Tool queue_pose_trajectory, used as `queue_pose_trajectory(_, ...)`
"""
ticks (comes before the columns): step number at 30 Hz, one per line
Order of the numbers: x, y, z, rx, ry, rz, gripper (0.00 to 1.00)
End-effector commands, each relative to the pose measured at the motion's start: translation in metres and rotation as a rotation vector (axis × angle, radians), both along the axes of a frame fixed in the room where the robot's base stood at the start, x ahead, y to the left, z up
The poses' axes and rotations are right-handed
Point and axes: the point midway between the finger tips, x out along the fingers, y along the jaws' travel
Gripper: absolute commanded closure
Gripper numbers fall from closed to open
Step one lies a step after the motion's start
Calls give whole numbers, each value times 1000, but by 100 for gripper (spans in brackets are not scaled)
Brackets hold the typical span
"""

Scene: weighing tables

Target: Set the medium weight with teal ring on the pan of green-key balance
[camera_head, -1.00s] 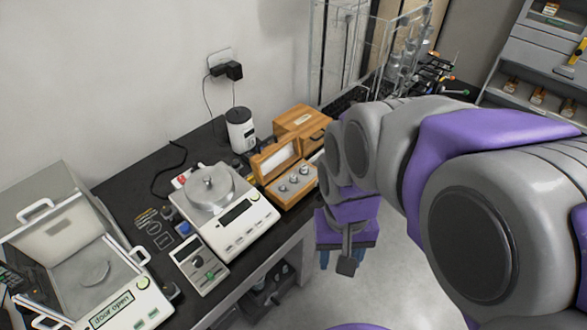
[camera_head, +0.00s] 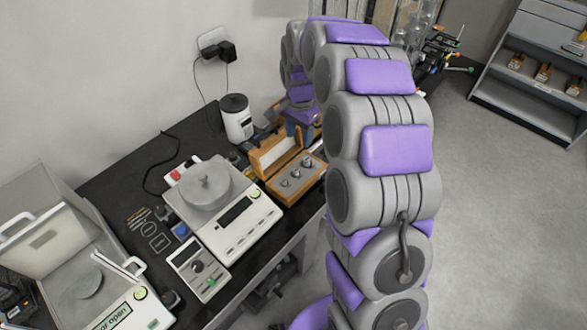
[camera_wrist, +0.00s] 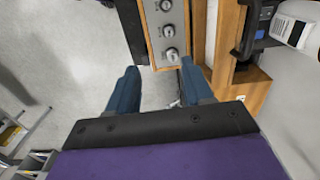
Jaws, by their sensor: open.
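Three small metal weights stand in a row in the open wooden box (camera_head: 264,191); the middle one (camera_head: 296,174) also shows in the wrist view (camera_wrist: 168,31). Ring colours are too small to tell. My gripper (camera_wrist: 160,82) is open and empty, its blue fingers apart, with the end weight (camera_wrist: 171,54) just beyond the fingertips. In the head view it is behind the box, partly hidden by my arm. A white balance (camera_head: 236,240) with a round pan (camera_head: 196,194) stands left of the box; a small knob-like piece sits on the pan. Green keys show on more than one device.
An enclosed balance (camera_head: 130,312) with an open lid is at the left. A small control box (camera_head: 195,268) sits before the middle balance. A white canister (camera_head: 237,120) stands behind.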

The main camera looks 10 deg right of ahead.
Motion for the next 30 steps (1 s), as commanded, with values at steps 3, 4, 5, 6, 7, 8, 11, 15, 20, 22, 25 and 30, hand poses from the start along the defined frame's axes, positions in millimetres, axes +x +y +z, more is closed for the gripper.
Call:
queue_pose_trajectory(3,11,-2,-7,-3,-7,-35,49)
queue_pose_trajectory(4,13,-2,-9,-4,-8,-39,49)
queue_pose_trajectory(5,13,-3,-10,-5,-7,-42,49)
queue_pose_trajectory(6,14,-3,-12,-5,-7,-45,49)
queue_pose_trajectory(7,14,-3,-14,-5,-7,-46,49)
queue_pose_trajectory(8,14,-3,-17,-6,-6,-46,49)
queue_pose_trajectory(11,13,-3,-29,-6,-3,-44,49)
queue_pose_trajectory(15,13,-2,-55,-6,-1,-43,49)
queue_pose_trajectory(20,13,-2,-87,-6,-1,-41,49)
queue_pose_trajectory(22,14,-2,-101,-5,-4,-42,49)
queue_pose_trajectory(25,13,-2,-119,-5,-2,-43,49)
queue_pose_trajectory(30,14,-2,-133,-5,-5,-43,49)
